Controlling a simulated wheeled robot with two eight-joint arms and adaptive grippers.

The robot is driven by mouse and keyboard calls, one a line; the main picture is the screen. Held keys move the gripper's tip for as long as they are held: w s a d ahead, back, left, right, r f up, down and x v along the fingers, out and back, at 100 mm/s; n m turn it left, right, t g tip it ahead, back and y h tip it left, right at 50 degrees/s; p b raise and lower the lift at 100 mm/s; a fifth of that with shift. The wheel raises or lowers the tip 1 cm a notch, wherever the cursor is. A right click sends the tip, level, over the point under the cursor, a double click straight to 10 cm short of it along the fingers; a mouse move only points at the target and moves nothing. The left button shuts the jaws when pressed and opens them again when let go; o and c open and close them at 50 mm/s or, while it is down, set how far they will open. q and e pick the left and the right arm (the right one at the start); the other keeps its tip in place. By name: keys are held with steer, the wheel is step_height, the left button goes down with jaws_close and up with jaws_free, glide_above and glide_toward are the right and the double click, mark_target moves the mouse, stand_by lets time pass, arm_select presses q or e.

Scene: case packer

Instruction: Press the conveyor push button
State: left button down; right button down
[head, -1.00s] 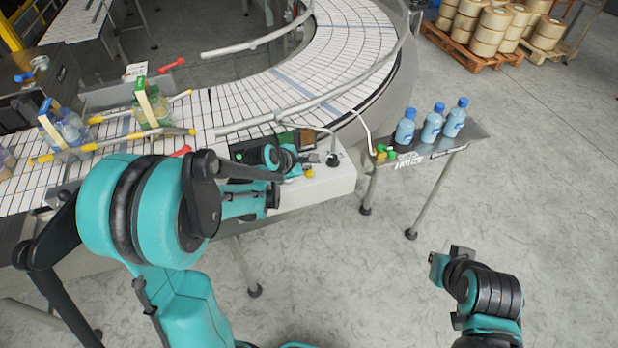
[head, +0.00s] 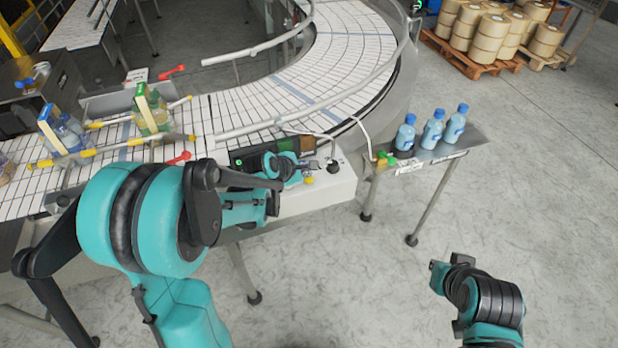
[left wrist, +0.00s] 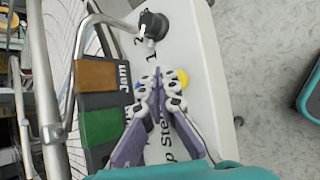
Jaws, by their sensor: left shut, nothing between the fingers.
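The white control box (head: 325,190) stands at the conveyor's near edge and carries the controls. A yellow button (left wrist: 183,78) shows just right of my left fingertips in the left wrist view; it also shows in the head view (head: 309,180). A black knob (left wrist: 153,24) is beyond them, numbered 1 and 2. A bit of blue (left wrist: 138,85) shows beside the left finger, mostly hidden. My left gripper (left wrist: 158,84) is shut and empty, over the box top; whether it touches is unclear. Its end shows in the head view (head: 312,166). My right gripper (head: 438,271) is over the floor, its fingers unclear.
Brown (left wrist: 102,74) and green (left wrist: 102,125) panels stand beside the box, near a bent metal rail. The curved conveyor (head: 345,60) runs behind. Blue bottles (head: 433,132) stand on a side shelf (head: 450,152) to the right. Open floor lies at the right.

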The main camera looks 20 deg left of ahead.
stand_by(0.5)
arm_select(q)
steer(key=shift+f+b, duration=0.4)
steer(key=shift+b, duration=0.1)
